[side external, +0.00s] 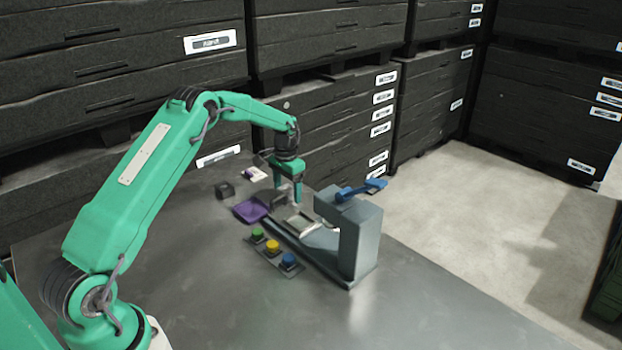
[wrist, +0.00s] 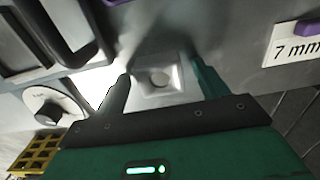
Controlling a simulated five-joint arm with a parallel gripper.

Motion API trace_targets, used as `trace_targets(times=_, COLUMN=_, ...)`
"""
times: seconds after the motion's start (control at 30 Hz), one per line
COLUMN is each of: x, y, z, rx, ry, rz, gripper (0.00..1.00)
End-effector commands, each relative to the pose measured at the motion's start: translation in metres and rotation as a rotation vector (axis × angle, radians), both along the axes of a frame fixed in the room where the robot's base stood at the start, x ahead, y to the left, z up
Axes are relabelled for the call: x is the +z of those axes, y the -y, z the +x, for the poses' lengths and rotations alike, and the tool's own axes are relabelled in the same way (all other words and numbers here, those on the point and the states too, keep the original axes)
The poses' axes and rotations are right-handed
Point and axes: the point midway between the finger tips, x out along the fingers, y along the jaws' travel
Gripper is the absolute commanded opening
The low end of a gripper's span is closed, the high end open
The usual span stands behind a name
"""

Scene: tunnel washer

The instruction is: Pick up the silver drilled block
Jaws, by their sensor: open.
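The silver drilled block (wrist: 158,84) shows in the wrist view as a small pale metal square with a round hole in its top face. My gripper (wrist: 161,71) is open, with one finger to the left and one to the right of the block. I cannot tell whether either finger touches it. In the side external view my gripper (side external: 285,203) points down near the purple tray and the grey machine. I cannot make out the block clearly there.
A purple tray (side external: 250,211) lies left of my gripper. Green (side external: 257,234), yellow (side external: 272,246) and blue (side external: 288,261) buttons are in front. A grey machine (side external: 362,240) with a blue lever (side external: 361,189) stands right. A "7 mm" label (wrist: 292,46) and a white dial (wrist: 52,106) show.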

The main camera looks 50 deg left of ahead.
Motion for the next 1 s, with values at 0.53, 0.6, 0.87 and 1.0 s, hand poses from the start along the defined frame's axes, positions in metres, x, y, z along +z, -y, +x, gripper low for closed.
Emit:
trace_targets(times=0.53, x=-0.0021, y=0.0002, z=-0.0001, rx=0.0, ry=0.0, rz=0.0, gripper=0.71)
trace_targets(times=0.6, x=-0.0021, y=0.0002, z=0.0, rx=0.0, ry=0.0, rz=0.0, gripper=0.57)
trace_targets(times=0.87, x=-0.0015, y=0.0001, z=0.0002, rx=0.0, ry=0.001, rz=0.0, gripper=0.2)
trace_targets(times=1.0, x=-0.0014, y=0.0001, z=0.0003, rx=0.0, ry=0.001, rz=0.0, gripper=0.2)
